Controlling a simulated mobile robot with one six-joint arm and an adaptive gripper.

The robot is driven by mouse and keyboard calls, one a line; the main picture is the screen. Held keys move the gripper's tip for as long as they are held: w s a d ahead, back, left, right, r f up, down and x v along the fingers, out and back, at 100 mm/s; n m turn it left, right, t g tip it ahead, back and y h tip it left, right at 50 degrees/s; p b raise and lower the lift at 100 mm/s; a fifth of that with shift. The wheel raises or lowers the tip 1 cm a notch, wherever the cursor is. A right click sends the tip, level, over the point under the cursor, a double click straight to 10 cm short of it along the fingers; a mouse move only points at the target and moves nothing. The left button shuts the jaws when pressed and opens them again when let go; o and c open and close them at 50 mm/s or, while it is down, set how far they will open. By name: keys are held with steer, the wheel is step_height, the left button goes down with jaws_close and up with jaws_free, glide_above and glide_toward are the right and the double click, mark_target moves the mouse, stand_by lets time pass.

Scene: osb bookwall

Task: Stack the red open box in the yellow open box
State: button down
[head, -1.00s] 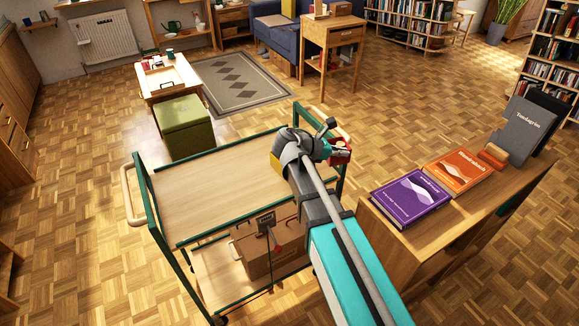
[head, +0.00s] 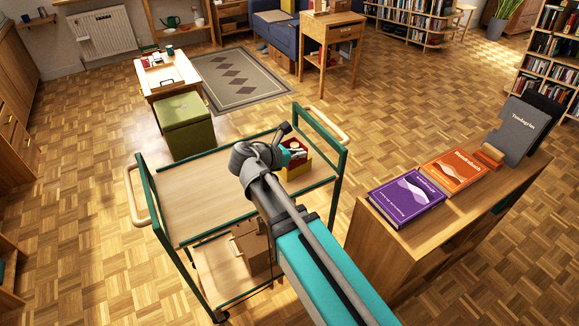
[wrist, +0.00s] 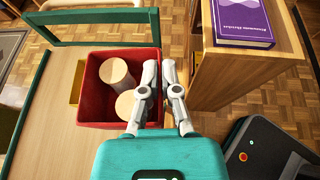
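The red open box (head: 297,153) is at my gripper (head: 284,154) over the far right part of the green-framed trolley. In the wrist view the red box (wrist: 91,67) holds two light round wooden pieces (wrist: 117,72). My gripper's fingers (wrist: 160,70) are close together at its right wall, one on each side. The yellow open box (head: 298,169) stands on the trolley's top shelf, below the red box in the head view. In the wrist view only a strip of the yellow box (wrist: 76,84) shows left of the red box; the rest is hidden. I cannot tell whether the boxes touch.
The trolley's top shelf (head: 195,195) is bare to the left. Its green end frame (head: 338,185) rises at the right. A brown box (head: 253,248) is on the lower shelf. A wooden cabinet (head: 375,245) with a purple book (head: 407,197) and an orange book stands to the right.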

steer(key=w+a+f+b, duration=0.1)
steer(key=w+f+b, duration=0.8)
steer(key=w, duration=0.4)
steer(key=shift+a, duration=0.15)
stand_by(0.5)
steer(key=shift+w+f+b, duration=0.2)
steer(key=shift+f+b, duration=0.8)
steer(key=shift+b, duration=0.05)
steer(key=shift+w+f+b, duration=0.2)
steer(key=shift+f+b, duration=0.8)
steer(key=shift+f+b, duration=0.3)
steer(key=shift+f, duration=0.05)
